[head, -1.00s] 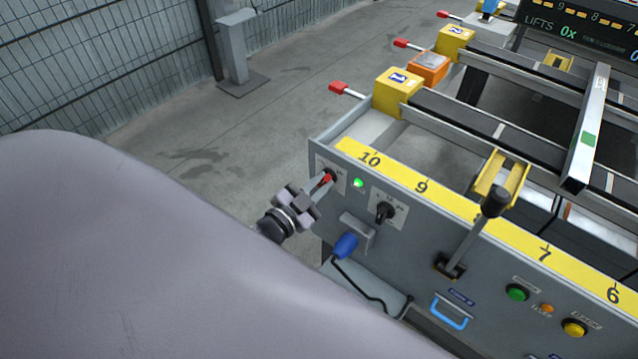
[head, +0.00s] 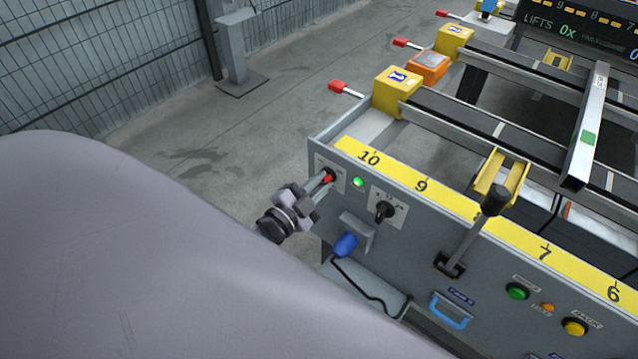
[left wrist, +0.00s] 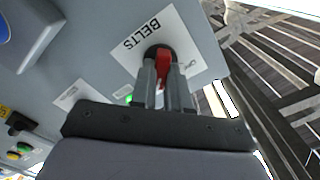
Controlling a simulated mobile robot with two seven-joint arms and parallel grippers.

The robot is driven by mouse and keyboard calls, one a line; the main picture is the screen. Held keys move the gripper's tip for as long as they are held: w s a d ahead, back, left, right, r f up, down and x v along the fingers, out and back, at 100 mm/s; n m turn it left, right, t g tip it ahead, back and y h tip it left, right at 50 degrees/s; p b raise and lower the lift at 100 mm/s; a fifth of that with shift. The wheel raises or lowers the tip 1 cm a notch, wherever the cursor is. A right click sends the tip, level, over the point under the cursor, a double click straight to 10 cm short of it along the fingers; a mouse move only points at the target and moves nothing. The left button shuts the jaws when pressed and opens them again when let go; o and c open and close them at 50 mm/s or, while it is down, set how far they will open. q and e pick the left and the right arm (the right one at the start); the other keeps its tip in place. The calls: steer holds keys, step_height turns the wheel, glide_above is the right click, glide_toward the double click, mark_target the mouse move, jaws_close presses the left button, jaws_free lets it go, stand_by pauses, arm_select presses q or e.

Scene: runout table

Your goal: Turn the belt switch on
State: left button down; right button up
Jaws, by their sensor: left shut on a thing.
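The belt switch is a red knob on a round black base (left wrist: 156,51), on a white plate (left wrist: 184,26) marked BELTS in the left wrist view. In the head view the red knob (head: 327,179) shows at the left end of the grey panel. My left gripper (head: 322,184) is at the panel with its fingers shut on the red knob. In the left wrist view its fingertips (left wrist: 164,66) sit on either side of the knob. The fingers hide part of the switch and its marks. My right gripper is not in view.
A green lamp (head: 358,182) is lit beside the switch. A black rotary knob (head: 385,210), a blue handheld item (head: 345,245) on a bracket and a black-knobbed lever (head: 495,200) are farther right. My arm fills the lower left.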

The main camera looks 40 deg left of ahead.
arm_select(q)
steer(key=c, duration=1.1)
jaws_free()
steer(key=s, duration=0.7)
steer(key=shift+a, duration=0.25)
steer(key=shift+s, duration=0.1)
